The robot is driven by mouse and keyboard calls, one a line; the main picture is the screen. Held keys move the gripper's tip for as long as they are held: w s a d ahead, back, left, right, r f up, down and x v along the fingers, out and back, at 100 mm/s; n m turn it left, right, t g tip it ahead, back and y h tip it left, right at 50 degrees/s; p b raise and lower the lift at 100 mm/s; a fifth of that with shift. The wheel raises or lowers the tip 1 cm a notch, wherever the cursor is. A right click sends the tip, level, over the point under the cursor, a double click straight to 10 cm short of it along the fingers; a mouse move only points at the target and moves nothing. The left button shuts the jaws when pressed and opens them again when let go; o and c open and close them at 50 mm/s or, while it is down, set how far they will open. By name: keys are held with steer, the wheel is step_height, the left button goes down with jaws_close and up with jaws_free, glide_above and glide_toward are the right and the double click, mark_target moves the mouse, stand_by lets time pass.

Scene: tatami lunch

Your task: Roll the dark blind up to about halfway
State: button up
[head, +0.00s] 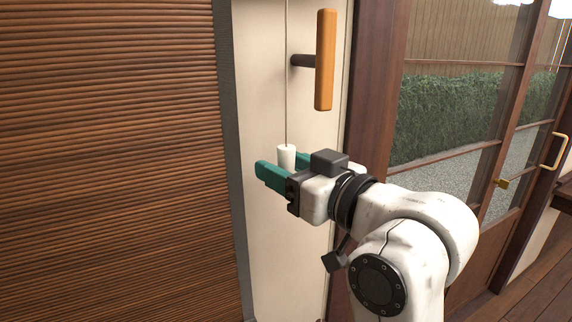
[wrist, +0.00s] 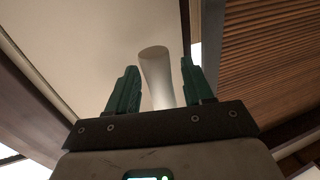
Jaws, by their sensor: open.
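The dark blind (head: 110,150) of brown slats fills the left of the head view, and its slats also show at the right of the wrist view (wrist: 265,60). A thin cord (head: 287,70) hangs beside it against a pale wall strip and ends in a white cylindrical pull (head: 286,157). My gripper (head: 282,168) has green fingers and is open around the pull. In the wrist view the pull (wrist: 157,75) stands between the two fingers, with a gap on each side. Its lower end is hidden behind the gripper body in that view.
An orange wooden handle (head: 325,60) on a dark peg sticks out of the wall above my gripper. To the right are a dark post (head: 377,80) and glazed sliding doors with a brass pull (head: 556,152). A hedge shows outside.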

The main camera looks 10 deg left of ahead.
jaws_close()
stand_by(0.5)
